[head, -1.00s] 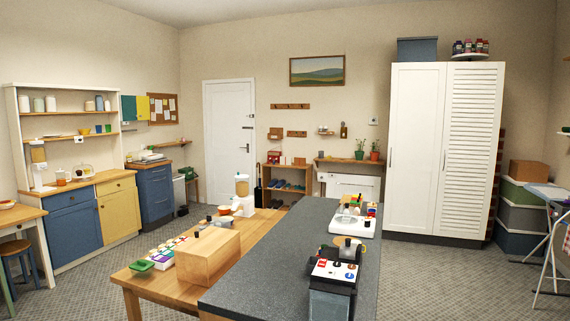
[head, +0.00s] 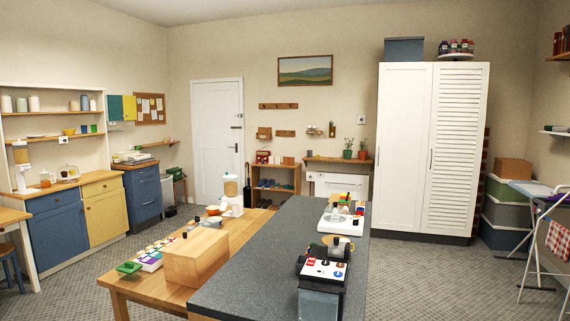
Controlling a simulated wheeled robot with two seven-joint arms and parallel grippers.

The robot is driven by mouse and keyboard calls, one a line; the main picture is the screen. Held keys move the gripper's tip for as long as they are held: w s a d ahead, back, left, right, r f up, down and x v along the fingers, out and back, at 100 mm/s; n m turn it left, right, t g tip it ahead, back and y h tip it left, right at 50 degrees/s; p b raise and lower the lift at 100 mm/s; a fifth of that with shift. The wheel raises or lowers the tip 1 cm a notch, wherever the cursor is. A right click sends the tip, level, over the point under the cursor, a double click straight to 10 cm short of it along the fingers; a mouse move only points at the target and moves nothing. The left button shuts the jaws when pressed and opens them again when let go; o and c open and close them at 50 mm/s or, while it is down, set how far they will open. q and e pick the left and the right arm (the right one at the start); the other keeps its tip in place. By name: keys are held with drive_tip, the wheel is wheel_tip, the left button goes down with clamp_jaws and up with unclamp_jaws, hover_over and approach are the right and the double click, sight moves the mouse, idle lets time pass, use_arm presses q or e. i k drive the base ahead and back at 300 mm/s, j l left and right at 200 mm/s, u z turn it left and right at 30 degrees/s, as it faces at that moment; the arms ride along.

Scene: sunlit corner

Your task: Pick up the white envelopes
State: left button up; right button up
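I cannot make out any white envelopes in the head view. Pale papers are pinned on the cork board (head: 141,108) on the far left wall, but they are too small to identify. Neither of my grippers shows in the head view.
A grey-topped counter (head: 262,262) stands close in front, with a wooden table (head: 130,284) against its left side. A wooden box (head: 196,258) sits on the table. A tall white cabinet (head: 404,150) stands behind. A drying rack (head: 530,255) is at right. Carpet between counter and rack is clear.

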sight(273, 159)
drive_tip(key=i+l+z, duration=0.35)
drive_tip(key=l, duration=0.15)
drive_tip(key=i+l+z, duration=0.75)
drive_tip(key=i+l, duration=0.15)
drive_tip(key=i, duration=0.3)
drive_tip(key=i+l+u, duration=0.1)
drive_tip(key=i, duration=0.35)
drive_tip(key=i+l, duration=0.3)
drive_tip(key=i, duration=0.15)
drive_tip(key=i+u, duration=0.4)
drive_tip(key=i, duration=2.9)
drive_tip(key=i+l, duration=0.1)
drive_tip(key=i, duration=1.5)
drive_tip(key=i+u, duration=0.25)
drive_tip(key=i, duration=0.3)
drive_tip(key=i+u, duration=0.3)
drive_tip(key=i, duration=0.3)
drive_tip(key=i+l+u, duration=0.25)
drive_tip(key=i, duration=0.3)
drive_tip(key=i+j+u, duration=0.25)
drive_tip(key=i+u, duration=0.15)
drive_tip(key=i+j+u, duration=0.1)
drive_tip(key=i+u, duration=0.65)
drive_tip(key=i+l+u, duration=0.25)
drive_tip(key=i+u, duration=0.15)
drive_tip(key=i, duration=0.15)
